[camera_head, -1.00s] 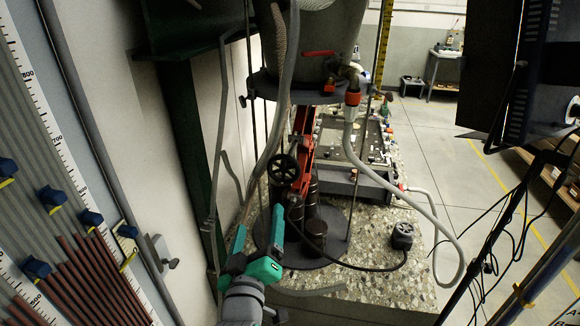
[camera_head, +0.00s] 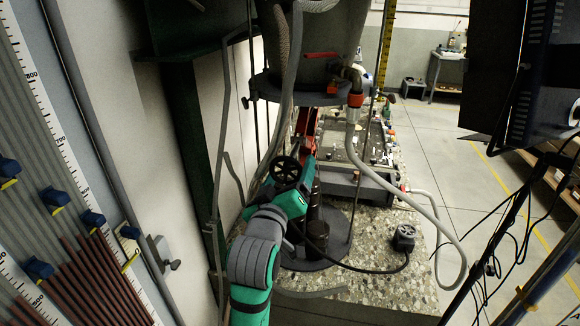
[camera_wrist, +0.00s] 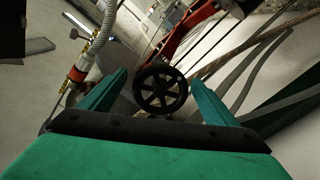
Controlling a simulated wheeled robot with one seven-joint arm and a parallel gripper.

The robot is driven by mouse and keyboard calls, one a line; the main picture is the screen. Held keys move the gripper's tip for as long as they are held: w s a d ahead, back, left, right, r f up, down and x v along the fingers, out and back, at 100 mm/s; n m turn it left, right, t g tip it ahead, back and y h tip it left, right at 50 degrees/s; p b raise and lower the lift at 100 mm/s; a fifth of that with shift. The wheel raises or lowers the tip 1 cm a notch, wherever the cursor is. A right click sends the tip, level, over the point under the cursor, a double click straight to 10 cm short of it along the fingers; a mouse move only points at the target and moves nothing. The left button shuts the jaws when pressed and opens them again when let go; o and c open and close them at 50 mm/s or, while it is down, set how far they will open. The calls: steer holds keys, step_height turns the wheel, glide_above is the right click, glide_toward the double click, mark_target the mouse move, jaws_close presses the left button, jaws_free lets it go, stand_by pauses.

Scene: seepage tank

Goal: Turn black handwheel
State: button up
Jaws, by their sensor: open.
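The black handwheel (camera_head: 285,171) is a small spoked wheel below the round tank platform. In the wrist view the handwheel (camera_wrist: 160,89) shows whole, between and just beyond the two green fingers. My gripper (camera_wrist: 158,84) is open, with one finger on each side of the wheel in that picture. I cannot tell whether either finger touches it. In the head view my gripper (camera_head: 303,180) is at the wheel's lower right, partly hidden by my own wrist. The red frame (camera_head: 306,125) stands behind the wheel.
A grey hose (camera_head: 363,165) hangs from the tank (camera_head: 312,45) and curves right. Dark cylinders (camera_head: 318,228) stand on the lower round plate. A black cable runs to a small black box (camera_head: 404,236) on the speckled slab. A thick braided hose passes left of the wheel.

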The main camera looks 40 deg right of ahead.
mark_target(291, 167)
steer(key=shift+x, duration=1.85)
steer(key=shift+c, duration=0.4)
steer(key=c, duration=1)
steer(key=shift+o, duration=0.2)
steer(key=m, duration=0.4)
steer(key=shift+w+a, duration=0.1)
steer(key=shift+w, duration=0.05)
steer(key=m, duration=0.4)
steer(key=shift+f, duration=0.15)
steer(key=m, duration=0.6)
steer(key=shift+w+a+m, duration=0.2)
steer(key=shift+w+m, duration=0.05)
steer(key=shift+m, duration=0.45)
